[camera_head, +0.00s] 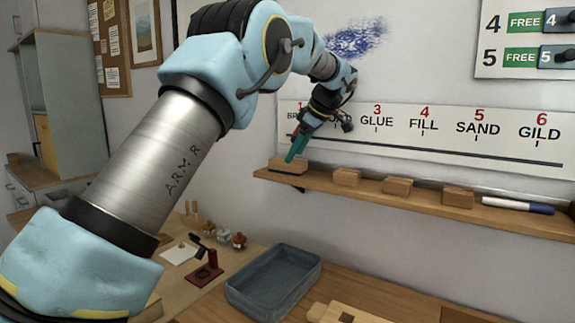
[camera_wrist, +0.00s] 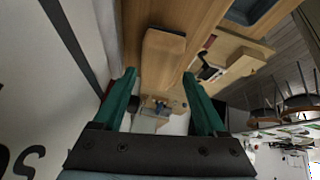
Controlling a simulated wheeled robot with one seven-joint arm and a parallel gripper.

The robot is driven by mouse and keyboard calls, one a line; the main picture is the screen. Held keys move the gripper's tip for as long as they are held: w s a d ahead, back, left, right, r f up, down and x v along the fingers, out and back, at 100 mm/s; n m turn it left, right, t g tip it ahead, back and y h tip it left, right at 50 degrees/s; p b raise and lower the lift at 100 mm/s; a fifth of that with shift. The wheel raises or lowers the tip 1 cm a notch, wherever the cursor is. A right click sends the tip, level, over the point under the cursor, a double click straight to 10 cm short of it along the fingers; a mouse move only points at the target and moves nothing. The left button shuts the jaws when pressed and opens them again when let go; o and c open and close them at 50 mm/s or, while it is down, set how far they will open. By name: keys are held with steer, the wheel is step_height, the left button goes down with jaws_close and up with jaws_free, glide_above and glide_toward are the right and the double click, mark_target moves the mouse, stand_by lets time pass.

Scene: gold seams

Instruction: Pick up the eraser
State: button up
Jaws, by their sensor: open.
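The eraser (camera_head: 287,166), a wooden block, lies at the left end of the wall shelf (camera_head: 420,201). In the wrist view the eraser (camera_wrist: 162,62) shows as a long wooden block with a dark strip at its far end. My gripper (camera_head: 291,158) is tilted down with its green fingers close above the eraser. In the wrist view my gripper (camera_wrist: 159,74) is open, its two fingers apart with the eraser ahead of and partly between the tips. Nothing is held. I cannot tell whether the fingers touch the eraser.
Several wooden blocks (camera_head: 398,186) and a white marker with a blue end (camera_head: 517,206) lie farther right on the shelf. A labelled strip (camera_head: 430,130) is on the wall above. Below, a grey tray (camera_head: 273,283) stands on the wooden bench.

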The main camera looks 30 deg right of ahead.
mark_target(288, 166)
steer(key=shift+p+x, duration=0.85)
steer(key=shift+x, duration=1.3)
steer(key=shift+w+r, duration=0.1)
steer(key=c, duration=1.1)
